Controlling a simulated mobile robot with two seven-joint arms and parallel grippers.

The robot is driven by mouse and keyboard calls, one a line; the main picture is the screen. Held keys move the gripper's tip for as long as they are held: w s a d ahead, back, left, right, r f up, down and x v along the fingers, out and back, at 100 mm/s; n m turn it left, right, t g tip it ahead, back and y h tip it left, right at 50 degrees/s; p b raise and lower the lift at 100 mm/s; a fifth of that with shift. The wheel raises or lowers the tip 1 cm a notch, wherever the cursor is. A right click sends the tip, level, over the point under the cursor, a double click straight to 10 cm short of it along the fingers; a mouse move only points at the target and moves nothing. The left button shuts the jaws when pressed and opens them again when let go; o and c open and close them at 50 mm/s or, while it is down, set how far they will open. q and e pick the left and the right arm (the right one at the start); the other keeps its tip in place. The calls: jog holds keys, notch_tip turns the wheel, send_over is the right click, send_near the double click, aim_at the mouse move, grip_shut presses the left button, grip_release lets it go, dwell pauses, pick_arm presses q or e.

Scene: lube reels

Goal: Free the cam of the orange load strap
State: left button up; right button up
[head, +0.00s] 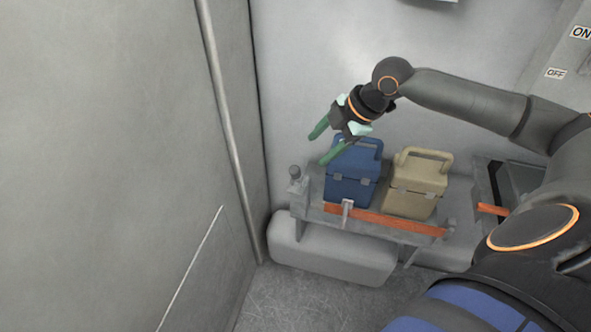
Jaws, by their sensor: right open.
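The orange load strap (390,221) runs along the front of a grey rack, in front of a blue box and a beige box. A small light metal piece, which looks like the cam (347,210), stands on the strap near its left end, below the blue box. I cannot tell how the cam is set. My right gripper (322,146) has green fingers and is open and empty. It is above and left of the blue box in the picture, apart from the cam. My left gripper is not in view.
The blue box (351,187) and the beige box (416,190) have raised handles and stand side by side on the grey rack (313,205). A grey post with a knob (295,174) rises at the rack's left end. A vertical pipe (229,120) runs along the left wall.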

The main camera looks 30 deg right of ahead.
aim_at(298, 169)
jog(key=x, duration=1.2)
grip_shut()
dwell(1.1)
